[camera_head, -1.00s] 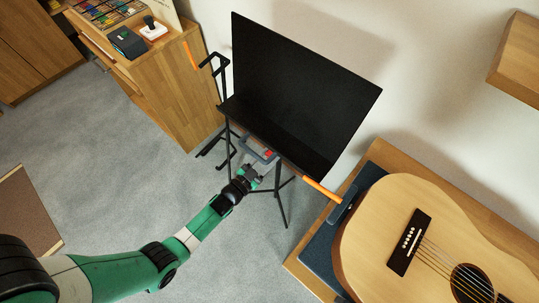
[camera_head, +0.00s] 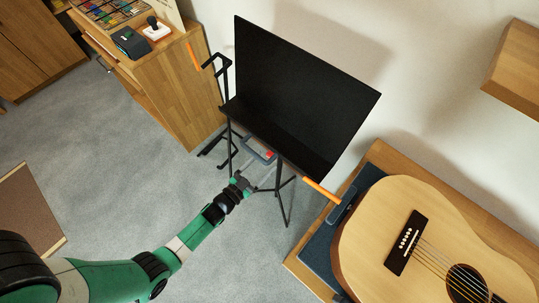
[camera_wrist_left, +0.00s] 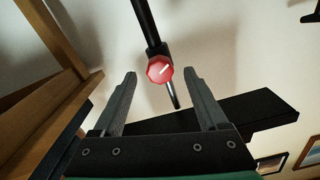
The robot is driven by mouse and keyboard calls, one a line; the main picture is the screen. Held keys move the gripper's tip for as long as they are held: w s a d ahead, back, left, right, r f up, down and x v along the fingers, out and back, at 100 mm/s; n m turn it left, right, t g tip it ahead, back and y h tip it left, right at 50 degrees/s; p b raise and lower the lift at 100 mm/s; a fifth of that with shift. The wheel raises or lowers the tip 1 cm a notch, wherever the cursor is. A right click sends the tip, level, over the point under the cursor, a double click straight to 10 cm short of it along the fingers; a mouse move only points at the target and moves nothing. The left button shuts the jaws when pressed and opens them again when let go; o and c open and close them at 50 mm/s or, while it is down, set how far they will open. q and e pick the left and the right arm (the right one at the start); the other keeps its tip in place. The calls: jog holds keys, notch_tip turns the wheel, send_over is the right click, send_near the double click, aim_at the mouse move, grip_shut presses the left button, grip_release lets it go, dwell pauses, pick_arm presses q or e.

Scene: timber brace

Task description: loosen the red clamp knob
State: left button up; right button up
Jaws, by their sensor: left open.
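The red clamp knob (camera_wrist_left: 159,69) is a faceted red disc with a white line, on a black post in the left wrist view. In the head view, a small red part (camera_head: 268,154) shows below the lower edge of the black music stand (camera_head: 305,92). My right gripper is in neither view.
The stand's thin black legs (camera_head: 283,205) spread close to my left gripper. A wooden cabinet (camera_head: 175,95) stands at left. A guitar (camera_head: 385,225) lies on a bench at right.

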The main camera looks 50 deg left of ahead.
pick_arm(q)
jog(key=s+d+p, duration=0.1)
jog(key=s, duration=0.6)
jog(key=shift+s, duration=0.25)
